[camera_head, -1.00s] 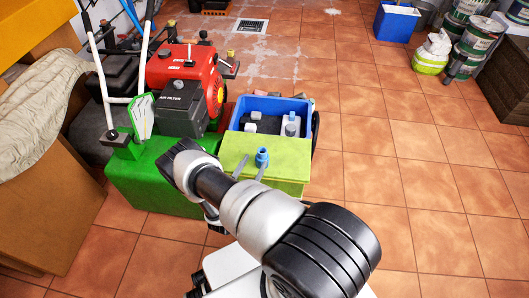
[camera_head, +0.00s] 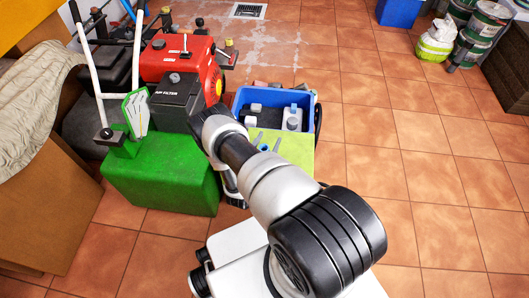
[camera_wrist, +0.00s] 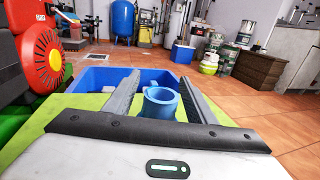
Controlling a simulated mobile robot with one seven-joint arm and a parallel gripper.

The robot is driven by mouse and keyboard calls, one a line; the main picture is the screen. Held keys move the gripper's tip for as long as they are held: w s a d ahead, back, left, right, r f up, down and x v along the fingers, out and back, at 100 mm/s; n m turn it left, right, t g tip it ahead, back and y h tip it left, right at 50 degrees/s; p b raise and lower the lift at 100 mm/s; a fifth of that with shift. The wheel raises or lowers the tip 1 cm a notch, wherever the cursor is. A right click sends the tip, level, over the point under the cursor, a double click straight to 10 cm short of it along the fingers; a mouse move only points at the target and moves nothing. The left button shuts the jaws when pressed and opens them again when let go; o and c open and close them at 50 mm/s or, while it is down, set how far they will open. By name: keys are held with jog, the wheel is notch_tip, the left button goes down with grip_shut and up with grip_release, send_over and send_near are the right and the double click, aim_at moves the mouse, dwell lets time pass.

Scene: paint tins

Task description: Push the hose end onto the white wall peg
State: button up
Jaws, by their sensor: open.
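A short blue hollow cylinder (camera_wrist: 160,102) with an open top stands between the fingers of my gripper (camera_wrist: 160,82) in the wrist view. I cannot tell if it is the hose end; no hose is seen joined to it. The fingers are apart, with the cylinder nearer the right finger. In the head view the cylinder (camera_head: 264,147) is small and partly hidden, and my gripper (camera_head: 267,141) is over a yellow-green surface (camera_head: 298,150). I cannot make out a white wall peg in either view.
A blue bin (camera_head: 241,103) with bottles lies just beyond the yellow-green surface. A red engine (camera_head: 178,58) and a green box (camera_head: 165,175) stand to the left. Paint tins (camera_head: 490,20) stand at the far right. The tiled floor (camera_head: 400,140) on the right is clear.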

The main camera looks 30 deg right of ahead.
jog(key=shift+c, duration=0.5)
jog(key=c, duration=1.1)
jog(key=shift+r, duration=0.1)
notch_tip(320, 180, up, 10)
jog(key=p, duration=0.3)
jog(key=shift+p, duration=0.35)
